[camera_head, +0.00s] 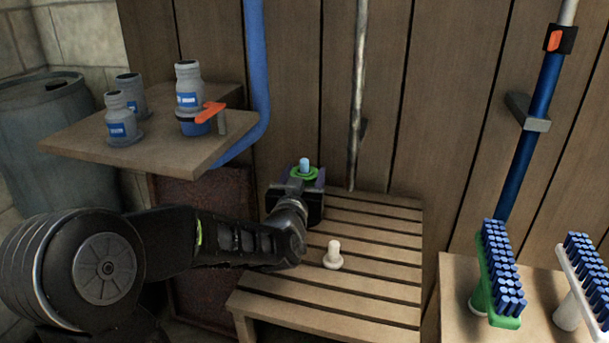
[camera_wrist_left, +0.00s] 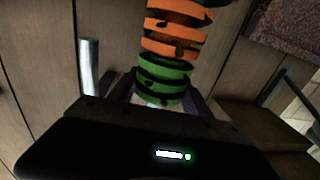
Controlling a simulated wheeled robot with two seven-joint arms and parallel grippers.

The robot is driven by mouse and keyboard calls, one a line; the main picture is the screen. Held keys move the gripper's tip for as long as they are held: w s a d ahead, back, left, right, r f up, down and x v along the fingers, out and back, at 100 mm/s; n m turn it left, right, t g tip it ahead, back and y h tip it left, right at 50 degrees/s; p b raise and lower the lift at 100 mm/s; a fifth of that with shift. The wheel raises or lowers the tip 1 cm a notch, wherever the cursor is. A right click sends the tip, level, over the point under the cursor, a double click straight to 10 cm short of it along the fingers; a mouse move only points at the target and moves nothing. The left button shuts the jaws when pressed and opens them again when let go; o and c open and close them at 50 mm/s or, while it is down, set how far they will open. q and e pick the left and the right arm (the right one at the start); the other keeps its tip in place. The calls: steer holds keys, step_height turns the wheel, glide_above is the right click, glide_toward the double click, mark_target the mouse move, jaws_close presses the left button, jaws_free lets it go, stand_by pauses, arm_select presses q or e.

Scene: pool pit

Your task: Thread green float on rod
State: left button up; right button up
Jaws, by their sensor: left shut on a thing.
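My left gripper (camera_head: 298,187) is shut on the green float (camera_head: 304,173) above the back left of the slatted stool. In the head view the float shows as a green ring between the fingers, with a light blue tip (camera_head: 305,164) standing up through its middle. I take this tip for the end of the rod, but its lower part is hidden by the gripper. In the left wrist view the green float (camera_wrist_left: 165,75) shows as ribbed bands at the fingers, in line with several orange bands (camera_wrist_left: 172,30). I cannot tell whether green and orange touch. My right gripper is not in view.
A white peg-like piece (camera_head: 333,256) stands on the slatted stool (camera_head: 330,300). A metal pole (camera_head: 357,90) and a blue pipe (camera_head: 256,60) run along the plank wall. Grey bottles (camera_head: 188,86) stand on a shelf (camera_head: 75,146). Brushes (camera_head: 500,270) stand at right.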

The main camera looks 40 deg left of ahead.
arm_select(q)
steer(key=o, duration=1.4)
steer(key=shift+o, duration=0.6)
steer(key=o, duration=0.3)
